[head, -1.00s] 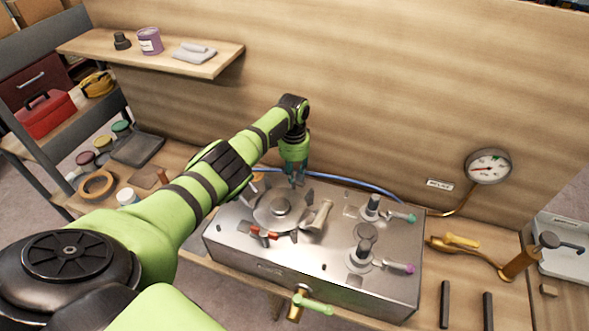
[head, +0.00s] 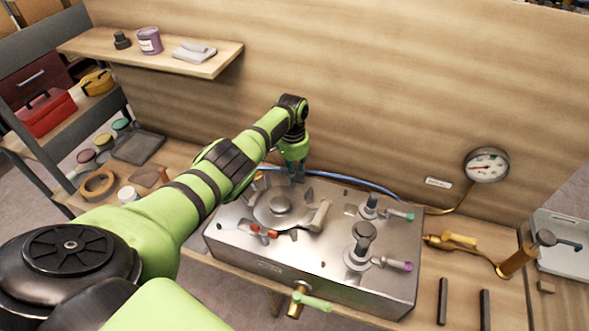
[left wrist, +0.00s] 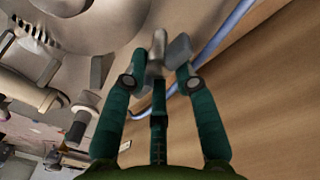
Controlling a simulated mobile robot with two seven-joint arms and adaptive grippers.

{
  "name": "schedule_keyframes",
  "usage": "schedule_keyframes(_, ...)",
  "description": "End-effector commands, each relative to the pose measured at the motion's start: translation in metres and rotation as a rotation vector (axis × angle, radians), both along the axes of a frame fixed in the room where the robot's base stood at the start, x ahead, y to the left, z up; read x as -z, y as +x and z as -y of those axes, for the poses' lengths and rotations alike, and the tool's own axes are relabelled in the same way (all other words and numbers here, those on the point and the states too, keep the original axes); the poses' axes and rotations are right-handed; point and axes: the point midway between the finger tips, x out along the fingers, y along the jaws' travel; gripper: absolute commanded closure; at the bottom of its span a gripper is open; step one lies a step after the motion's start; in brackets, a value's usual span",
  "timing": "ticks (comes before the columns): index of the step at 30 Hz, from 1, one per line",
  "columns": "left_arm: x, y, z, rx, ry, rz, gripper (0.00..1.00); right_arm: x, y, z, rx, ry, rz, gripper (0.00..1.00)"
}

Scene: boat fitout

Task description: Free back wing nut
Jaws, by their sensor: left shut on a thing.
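A round metal lid (head: 268,215) with a central knob (head: 281,203) sits on top of the steel box. My left gripper (head: 297,177) reaches down at the lid's back edge. In the head view the gripper largely hides this nut. Other fasteners stand around the lid, including one with a red-orange part (head: 262,231) at the front. My right gripper is not in view.
A blue hose (head: 365,184) runs close behind the box. A wooden wall (head: 380,90) with a gauge (head: 486,165) stands behind. A shelf (head: 210,62) hangs upper left.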

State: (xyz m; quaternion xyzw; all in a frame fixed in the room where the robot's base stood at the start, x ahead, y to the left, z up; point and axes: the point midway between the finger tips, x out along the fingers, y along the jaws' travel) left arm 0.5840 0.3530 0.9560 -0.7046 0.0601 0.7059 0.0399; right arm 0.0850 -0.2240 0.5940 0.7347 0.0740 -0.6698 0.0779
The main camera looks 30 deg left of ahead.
Motion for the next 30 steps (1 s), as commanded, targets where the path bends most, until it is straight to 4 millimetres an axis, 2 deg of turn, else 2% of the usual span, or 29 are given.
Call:
schedule_keyframes(2, -0.003, 0.002, -0.005, -0.007, 0.009, 0.007, 1.0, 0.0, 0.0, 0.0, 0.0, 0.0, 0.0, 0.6)
schedule_keyframes(3, -0.003, 0.002, -0.005, -0.007, 0.01, 0.007, 0.68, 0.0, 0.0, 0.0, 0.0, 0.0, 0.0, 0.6)
schedule_keyframes(4, -0.003, 0.002, -0.005, -0.007, 0.009, 0.007, 0.56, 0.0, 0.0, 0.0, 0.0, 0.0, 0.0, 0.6)
schedule_keyframes(5, -0.003, 0.002, -0.005, -0.006, 0.009, 0.007, 0.53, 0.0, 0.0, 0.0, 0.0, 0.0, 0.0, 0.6)
schedule_keyframes(14, -0.001, 0.0, -0.002, -0.002, 0.004, 0.001, 0.53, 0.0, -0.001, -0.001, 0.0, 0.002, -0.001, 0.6)
schedule_keyframes(19, -0.01, 0.001, -0.002, -0.002, 0.003, 0.003, 0.53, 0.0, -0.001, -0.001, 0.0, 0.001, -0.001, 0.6)
schedule_keyframes(23, -0.028, 0.001, -0.004, 0.0, 0.005, 0.005, 0.53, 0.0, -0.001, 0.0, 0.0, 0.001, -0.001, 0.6)
schedule_keyframes(30, -0.083, 0.001, -0.006, -0.003, 0.005, 0.008, 0.53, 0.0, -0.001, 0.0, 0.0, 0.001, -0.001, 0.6)
